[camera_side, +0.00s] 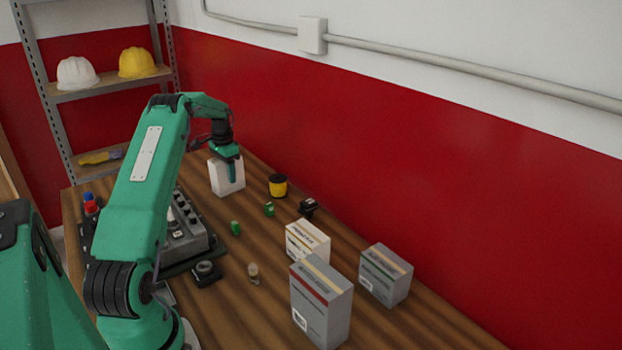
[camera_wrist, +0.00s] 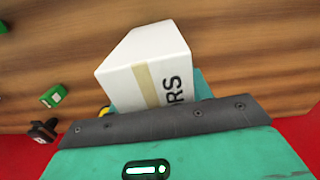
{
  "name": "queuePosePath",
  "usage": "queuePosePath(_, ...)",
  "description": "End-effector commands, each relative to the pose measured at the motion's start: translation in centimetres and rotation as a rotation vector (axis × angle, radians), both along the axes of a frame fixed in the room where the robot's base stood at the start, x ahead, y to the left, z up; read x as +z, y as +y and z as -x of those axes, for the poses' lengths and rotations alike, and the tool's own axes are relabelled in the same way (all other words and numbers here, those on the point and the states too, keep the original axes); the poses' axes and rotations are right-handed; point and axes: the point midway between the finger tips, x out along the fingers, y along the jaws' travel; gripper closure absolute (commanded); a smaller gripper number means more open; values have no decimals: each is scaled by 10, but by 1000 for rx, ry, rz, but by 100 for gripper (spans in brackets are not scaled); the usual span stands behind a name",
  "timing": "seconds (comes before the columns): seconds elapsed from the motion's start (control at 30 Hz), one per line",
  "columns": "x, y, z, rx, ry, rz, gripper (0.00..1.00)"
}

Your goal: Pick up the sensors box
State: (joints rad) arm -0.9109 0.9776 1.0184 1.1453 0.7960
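A white box (camera_side: 221,182) stands at the far end of the wooden table in the side view. In the wrist view the same box (camera_wrist: 140,50) is large and close, with a tan strip and the letters "RS" on its face; the rest of the word is hidden. My gripper (camera_side: 230,166) is down over this box, with one teal finger across its near face. A teal finger part (camera_wrist: 203,86) also shows beside the box in the wrist view. The other finger is hidden, and I cannot tell whether the fingers press on the box or whether it touches the table.
A yellow-and-black spool (camera_side: 278,185), green parts (camera_side: 269,209) and a black part (camera_side: 307,207) lie right of the box. Nearer are a cream box (camera_side: 307,242), a red-striped grey box (camera_side: 321,303) and another grey box (camera_side: 386,274). A grey engine trainer (camera_side: 185,240) stands left.

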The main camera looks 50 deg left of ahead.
Motion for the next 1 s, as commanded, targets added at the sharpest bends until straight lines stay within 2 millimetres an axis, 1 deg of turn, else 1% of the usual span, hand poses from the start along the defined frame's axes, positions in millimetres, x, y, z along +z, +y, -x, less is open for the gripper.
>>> queuePosePath(0.03, 0, 0, 0, 0, 0, 0, 62)
queuePosePath(0.1, 0, 0, 0, 0, 0, 0, 76)
queuePosePath(0.13, 0, 0, 0, 0, 0, 0, 80)
queuePosePath(0.4, 2, 0, 0, 0, -1, -1, 80)
queuePosePath(0.57, 7, 1, -1, 0, -2, -2, 80)
queuePosePath(0.77, 26, 1, -1, 0, -3, -3, 80)
queuePosePath(0.9, 45, 1, -1, 0, -4, -4, 80)
queuePosePath(1.0, 51, -13, -6, -2, -2, -2, 80)
